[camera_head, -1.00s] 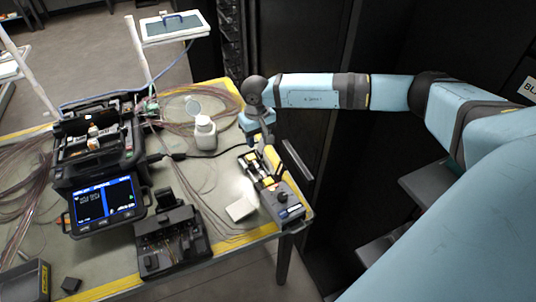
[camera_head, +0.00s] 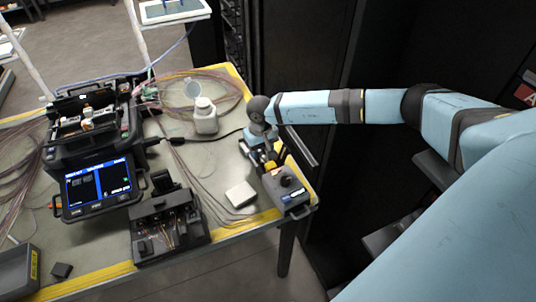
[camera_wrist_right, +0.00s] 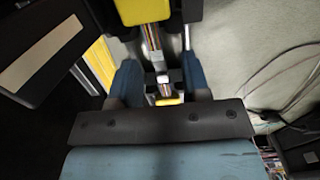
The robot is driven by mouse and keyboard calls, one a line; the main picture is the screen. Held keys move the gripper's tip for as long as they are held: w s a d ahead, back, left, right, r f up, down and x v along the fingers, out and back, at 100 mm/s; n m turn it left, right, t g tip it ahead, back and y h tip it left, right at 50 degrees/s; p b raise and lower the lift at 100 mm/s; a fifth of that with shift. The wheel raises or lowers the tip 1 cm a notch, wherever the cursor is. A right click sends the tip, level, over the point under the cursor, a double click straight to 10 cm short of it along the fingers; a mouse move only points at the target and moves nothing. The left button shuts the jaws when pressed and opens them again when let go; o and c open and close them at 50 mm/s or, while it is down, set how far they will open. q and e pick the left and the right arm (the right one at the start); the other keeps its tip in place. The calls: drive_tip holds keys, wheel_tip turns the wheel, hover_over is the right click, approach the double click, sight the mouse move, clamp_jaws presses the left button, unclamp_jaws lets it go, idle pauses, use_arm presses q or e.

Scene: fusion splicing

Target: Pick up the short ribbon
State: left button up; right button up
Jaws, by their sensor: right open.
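The short ribbon (camera_wrist_right: 151,36) shows in the right wrist view as a thin, multicoloured striped strip. It runs from under a yellow part (camera_wrist_right: 143,10) down to a small light-grey clamp-like piece between my fingers. My right gripper (camera_wrist_right: 162,82) is open, with one blue finger on each side of this strip; I see no clear contact. In the head view my right gripper (camera_head: 262,138) is low over the back end of the grey handheld tool (camera_head: 289,190) at the table's right edge. The ribbon is hidden or too small there. My left gripper is not in view.
A splicer with a lit screen (camera_head: 100,188) stands at the left, and a black fixture (camera_head: 168,228) in front. A dark cabinet stands beyond the table's right edge.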

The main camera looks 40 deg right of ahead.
drive_tip(key=shift+r, duration=0.1)
clamp_jaws()
